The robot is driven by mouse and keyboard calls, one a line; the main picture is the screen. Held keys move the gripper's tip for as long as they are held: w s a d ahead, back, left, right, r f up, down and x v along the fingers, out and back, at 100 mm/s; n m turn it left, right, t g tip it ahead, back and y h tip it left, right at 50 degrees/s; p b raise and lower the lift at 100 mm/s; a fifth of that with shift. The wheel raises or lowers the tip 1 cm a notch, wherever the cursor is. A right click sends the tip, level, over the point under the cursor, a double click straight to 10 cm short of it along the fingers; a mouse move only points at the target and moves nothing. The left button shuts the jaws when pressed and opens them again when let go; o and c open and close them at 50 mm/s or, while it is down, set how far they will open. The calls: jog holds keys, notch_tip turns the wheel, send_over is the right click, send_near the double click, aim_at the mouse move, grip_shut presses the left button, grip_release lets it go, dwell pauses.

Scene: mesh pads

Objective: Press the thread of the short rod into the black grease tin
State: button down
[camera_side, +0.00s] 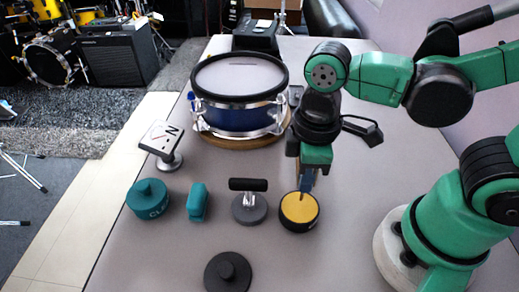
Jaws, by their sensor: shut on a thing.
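The black grease tin (300,227) stands on the table below my gripper, with a yellow top surface showing inside its dark rim. My gripper (305,187) points straight down above the tin, shut on the short rod. Only a small, thin bit of the rod shows below the fingers, over the yellow surface. I cannot tell whether its lower end touches the grease, and its thread is too small to make out.
A grey stand with a black crossbar (248,204) is close left of the tin. Further left are a teal block (197,202), a teal knobbed disc (146,202) and a tilted plate on a stand (161,140). A black knobbed disc (228,274) lies in front. A blue drum (239,116) stands behind.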

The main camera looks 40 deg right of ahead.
jog(key=shift+r, duration=2.4)
